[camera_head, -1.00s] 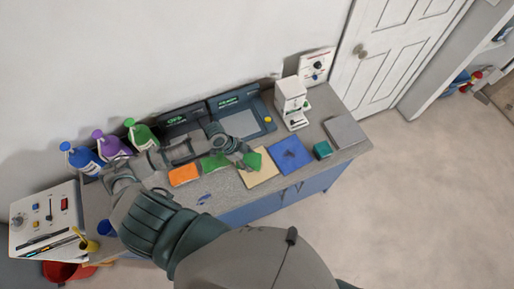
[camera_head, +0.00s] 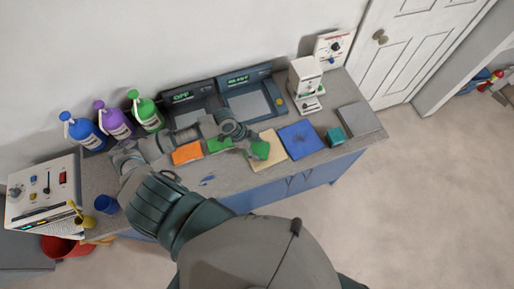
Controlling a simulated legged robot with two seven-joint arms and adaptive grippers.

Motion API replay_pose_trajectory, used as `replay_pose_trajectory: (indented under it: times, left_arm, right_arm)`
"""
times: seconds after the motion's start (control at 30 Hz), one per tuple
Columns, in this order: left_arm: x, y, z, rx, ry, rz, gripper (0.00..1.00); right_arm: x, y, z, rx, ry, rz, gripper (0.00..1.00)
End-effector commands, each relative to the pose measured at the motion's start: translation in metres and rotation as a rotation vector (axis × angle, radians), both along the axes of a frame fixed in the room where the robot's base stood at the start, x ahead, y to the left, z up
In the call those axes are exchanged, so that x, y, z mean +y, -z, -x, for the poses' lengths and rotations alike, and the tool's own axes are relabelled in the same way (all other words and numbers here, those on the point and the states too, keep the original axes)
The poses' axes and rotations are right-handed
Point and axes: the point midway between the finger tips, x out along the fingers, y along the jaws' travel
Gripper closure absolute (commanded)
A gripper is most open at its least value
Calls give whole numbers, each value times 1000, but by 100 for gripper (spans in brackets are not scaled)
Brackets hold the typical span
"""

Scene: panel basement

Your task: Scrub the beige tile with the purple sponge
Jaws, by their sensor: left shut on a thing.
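The beige tile (camera_head: 277,152) lies on the counter between a green piece and a blue tile (camera_head: 302,140). My left gripper (camera_head: 251,141) reaches in over the counter and is shut on a green sponge (camera_head: 261,150). The green sponge is over the left part of the beige tile and seems to touch it. The gripper hides part of the tile's left side. I see no purple sponge. Another green piece (camera_head: 218,145) and an orange piece (camera_head: 187,153) lie to the left, partly behind my arm. My right gripper is not in view.
A white dispenser (camera_head: 305,82), teal block (camera_head: 335,136) and grey tile (camera_head: 360,119) are at right. A blue cup (camera_head: 106,204) stands front left.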

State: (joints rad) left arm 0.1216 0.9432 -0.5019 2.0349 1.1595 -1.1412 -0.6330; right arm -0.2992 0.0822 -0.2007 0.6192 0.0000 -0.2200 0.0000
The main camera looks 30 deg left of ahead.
Motion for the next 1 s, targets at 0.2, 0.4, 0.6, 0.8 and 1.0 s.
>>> replay_pose_trajectory:
  times: [0.2,0.4,0.6,0.8,1.0]
  left_arm:
    - [0,-1,0,0,-1,0,67]
    - [-1,-1,0,0,0,0,67]
    - [-2,1,0,1,-1,-1,67]
    - [-1,6,0,2,0,0,67]
    - [0,11,0,2,0,0,67]
  right_arm:
    - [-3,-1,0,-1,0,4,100]
    - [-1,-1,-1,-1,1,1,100]
    - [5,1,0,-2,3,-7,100]
    - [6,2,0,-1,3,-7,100]
    - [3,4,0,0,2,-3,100]
